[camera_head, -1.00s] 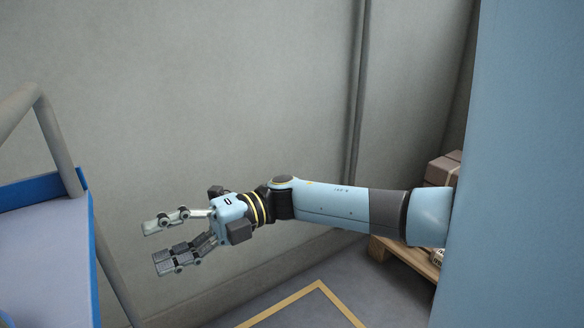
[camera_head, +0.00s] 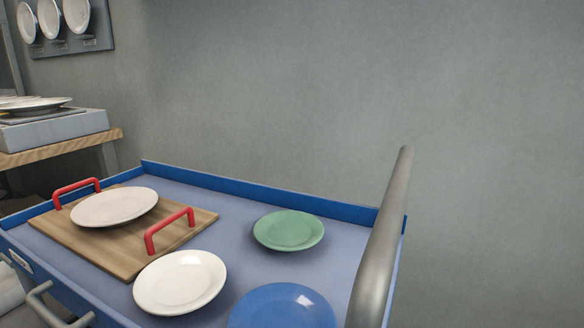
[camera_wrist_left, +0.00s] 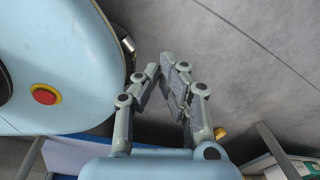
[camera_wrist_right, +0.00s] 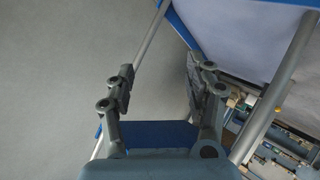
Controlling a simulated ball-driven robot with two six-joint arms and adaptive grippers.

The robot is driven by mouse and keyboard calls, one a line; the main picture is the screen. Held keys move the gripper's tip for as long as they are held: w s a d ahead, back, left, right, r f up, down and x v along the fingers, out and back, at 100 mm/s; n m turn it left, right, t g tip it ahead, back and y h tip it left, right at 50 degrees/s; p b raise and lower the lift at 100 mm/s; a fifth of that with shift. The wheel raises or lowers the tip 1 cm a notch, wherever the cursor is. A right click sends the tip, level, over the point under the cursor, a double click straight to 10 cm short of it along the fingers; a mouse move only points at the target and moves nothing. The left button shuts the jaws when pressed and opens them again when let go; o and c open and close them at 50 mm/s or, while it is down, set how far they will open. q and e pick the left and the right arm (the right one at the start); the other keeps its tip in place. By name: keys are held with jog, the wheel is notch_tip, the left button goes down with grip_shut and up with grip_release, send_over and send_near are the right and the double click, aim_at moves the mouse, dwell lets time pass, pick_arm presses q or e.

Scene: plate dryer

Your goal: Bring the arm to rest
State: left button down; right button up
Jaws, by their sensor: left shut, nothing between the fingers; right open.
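Neither of my arms shows in the head view now. My left gripper (camera_wrist_left: 165,75) shows in the left wrist view. Its fingers are shut, with nothing between them, over grey floor. My light blue body with a red button is close on its left. My right gripper (camera_wrist_right: 160,78) shows in the right wrist view. Its fingers are apart and empty, against a plain grey surface. A trolley's pale top and metal tubes are close on its right; I cannot tell the exact gap.
In the head view a blue trolley (camera_head: 225,182) carries a wooden board (camera_head: 110,248) with red handles and a white plate (camera_head: 115,206) on it. A white plate (camera_head: 180,282), green plate (camera_head: 288,230) and blue plate (camera_head: 283,310) lie beside it. A metal rail (camera_head: 382,240) rises at right.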

jog(key=s+f+m+g+h, duration=0.1)
jog(key=s+f+m+g, duration=0.3)
jog(key=s, duration=1)
jog(key=s+f+m+g+h, duration=0.2)
jog(key=s+f+m+g, duration=0.2)
jog(key=s, duration=1.1)
notch_tip(320, 180, down, 5)
jog(key=g, duration=0.3)
jog(key=shift+s+f+p, duration=0.15)
jog(key=shift+s+p, duration=0.15)
jog(key=shift+p, duration=0.05)
jog(key=shift+a, duration=0.1)
jog(key=shift+c, duration=0.4)
